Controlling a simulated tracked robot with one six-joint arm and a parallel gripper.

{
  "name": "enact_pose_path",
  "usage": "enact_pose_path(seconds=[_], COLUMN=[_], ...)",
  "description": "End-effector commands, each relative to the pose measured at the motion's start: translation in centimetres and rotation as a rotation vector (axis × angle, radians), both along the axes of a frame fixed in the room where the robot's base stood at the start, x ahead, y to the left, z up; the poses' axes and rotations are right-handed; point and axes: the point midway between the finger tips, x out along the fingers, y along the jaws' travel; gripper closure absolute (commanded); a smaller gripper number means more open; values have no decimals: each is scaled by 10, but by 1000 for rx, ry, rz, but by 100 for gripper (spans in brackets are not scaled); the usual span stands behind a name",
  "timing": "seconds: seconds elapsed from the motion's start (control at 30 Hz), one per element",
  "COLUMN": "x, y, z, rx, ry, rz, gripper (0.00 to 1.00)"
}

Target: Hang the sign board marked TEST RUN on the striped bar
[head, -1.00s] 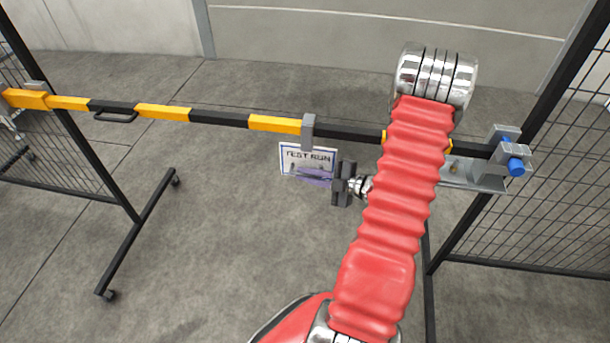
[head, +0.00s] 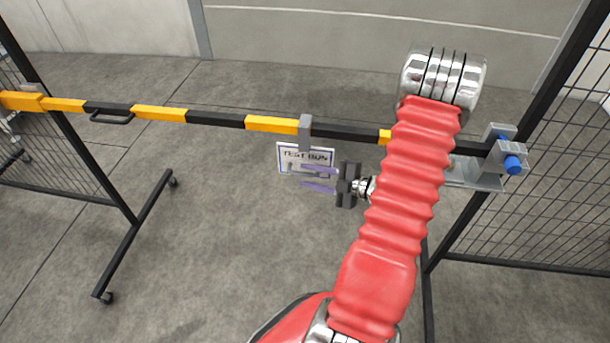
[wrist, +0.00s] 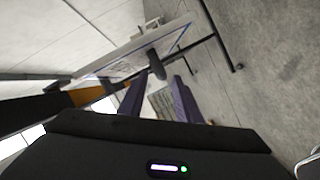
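The white sign board marked TEST RUN (head: 303,156) hangs upright below the striped bar (head: 272,124). A grey hook piece (head: 305,128) sits over the bar at the sign's top edge. My gripper (head: 303,176) is in front of the sign's lower part, reaching in from the right. Its two purple fingers are spread apart. In the wrist view the fingers (wrist: 160,78) are open, with a dark knob (wrist: 156,65) on the sign's face close to their tips. The sign board (wrist: 120,55) is seen there at a steep angle. Whether a finger touches the knob is unclear.
A black handle (head: 110,117) is on the bar at left. The bar's right end meets a grey bracket (head: 500,165) with blue knobs. Mesh fence panels (head: 540,190) stand at both sides. The concrete floor below the sign is clear.

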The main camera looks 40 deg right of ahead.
Motion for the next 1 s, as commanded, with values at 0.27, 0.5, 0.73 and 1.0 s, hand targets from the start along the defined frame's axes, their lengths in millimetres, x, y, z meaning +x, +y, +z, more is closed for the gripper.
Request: enact_pose_path(seconds=[0.27,0.5,0.73,1.0], x=[-36,-68,-96,-108], y=[-14,-26,-35,-39], z=[9,16,22,25], rx=[-1,-1,-1,-1], ry=[-2,-1,-1,0], rz=[-3,-4,-2,0], gripper=[69,69,69,69])
